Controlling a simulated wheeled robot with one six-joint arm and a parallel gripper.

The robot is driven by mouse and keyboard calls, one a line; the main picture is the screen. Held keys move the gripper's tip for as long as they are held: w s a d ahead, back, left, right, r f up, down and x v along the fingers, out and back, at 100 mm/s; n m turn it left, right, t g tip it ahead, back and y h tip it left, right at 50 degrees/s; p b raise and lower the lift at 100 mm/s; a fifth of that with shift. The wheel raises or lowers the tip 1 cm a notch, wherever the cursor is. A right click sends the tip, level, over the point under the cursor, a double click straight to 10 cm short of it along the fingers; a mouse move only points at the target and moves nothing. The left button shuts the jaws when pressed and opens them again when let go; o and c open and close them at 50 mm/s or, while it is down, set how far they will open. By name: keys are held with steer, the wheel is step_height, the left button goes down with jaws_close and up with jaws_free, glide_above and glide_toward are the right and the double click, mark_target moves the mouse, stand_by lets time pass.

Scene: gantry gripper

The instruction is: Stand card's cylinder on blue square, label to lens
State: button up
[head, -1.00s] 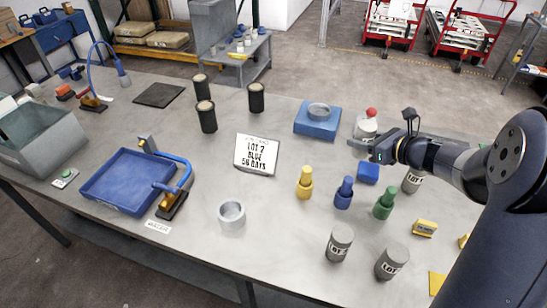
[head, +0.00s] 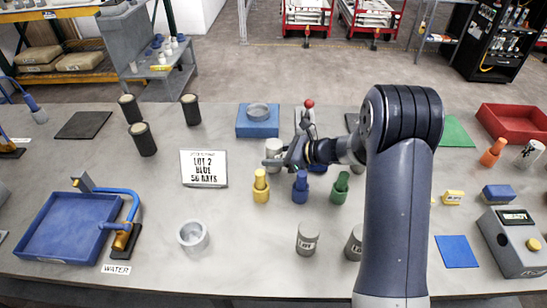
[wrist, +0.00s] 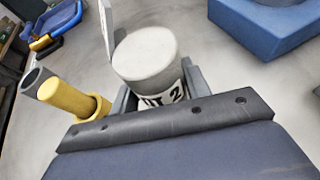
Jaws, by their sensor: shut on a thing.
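The card (head: 204,168) stands on the bench and reads LOT 2, BLUE and a line that looks like 56 DAYS. My gripper (head: 284,160) is shut on a grey cylinder (head: 272,147), held behind the yellow bottle. In the wrist view this cylinder (wrist: 145,55) sits between the fingers, its label ending in "T 2" partly hidden by the gripper. The blue square (head: 457,251) lies flat and bare at the front right. Two other labelled cylinders stand at the front, one (head: 307,238) clear and one (head: 353,243) partly behind my arm.
Yellow (head: 261,187), blue (head: 300,188) and green (head: 340,187) bottles stand close in front of my gripper. A blue block with a dish (head: 257,122) is behind. A grey device (head: 515,245) stands right of the blue square. A blue tray (head: 65,232) is left.

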steer(key=shift+f, duration=0.6)
steer(key=shift+f, duration=0.15)
steer(key=o, duration=0.8)
steer(key=shift+f, duration=0.15)
steer(key=o, duration=0.5)
